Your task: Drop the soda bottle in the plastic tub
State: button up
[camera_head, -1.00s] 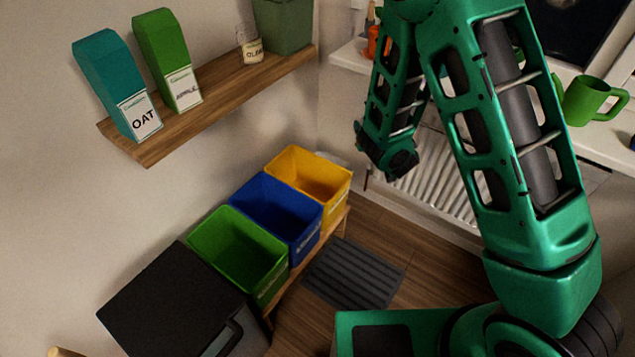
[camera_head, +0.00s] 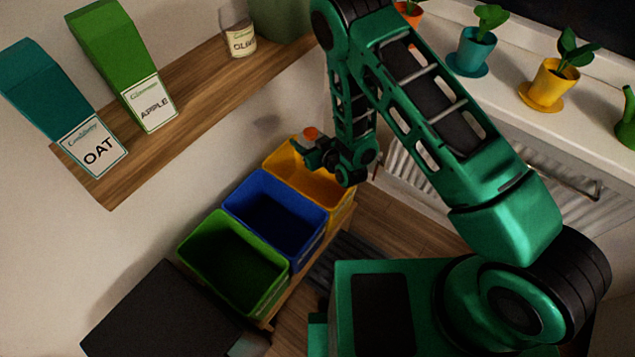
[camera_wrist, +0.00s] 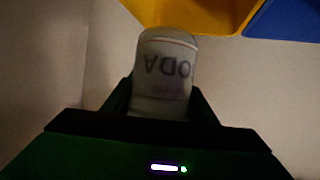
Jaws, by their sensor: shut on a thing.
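A pale bottle (camera_wrist: 165,75) with "SODA" lettering, upside down in the wrist view, sits between the fingers of my gripper (camera_wrist: 162,98). In the head view my gripper (camera_head: 318,152) is over the back part of the yellow tub (camera_head: 338,198), with a small orange-red part (camera_head: 311,134) showing at it. The yellow tub also shows at the top of the wrist view (camera_wrist: 190,12). A blue tub (camera_head: 309,238) and a green tub (camera_head: 262,300) stand in a row with it. Their labels are too small to read, so I cannot tell which is the plastic tub.
A wooden wall shelf (camera_head: 178,98) holds an OAT box (camera_head: 62,105), an APPLE box (camera_head: 122,65) and a jar (camera_head: 239,38). A dark bin (camera_head: 160,315) stands near the green tub. Potted plants (camera_head: 549,80) stand on the right-hand sill above a radiator.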

jog(key=shift+d+f, duration=0.1)
jog(key=shift+f, duration=0.35)
jog(key=f, duration=0.2)
jog(key=d, duration=0.1)
jog(key=shift+w+f, duration=0.25)
jog(key=shift+f, duration=0.15)
jog(key=shift+d+f, duration=0.1)
jog(key=shift+f, duration=0.85)
jog(key=o, duration=1.2)
jog(key=shift+c, duration=0.2)
jog(key=v, duration=1)
jog(key=shift+s, duration=0.3)
jog(key=shift+d+r, duration=0.1)
jog(key=shift+r, duration=0.05)
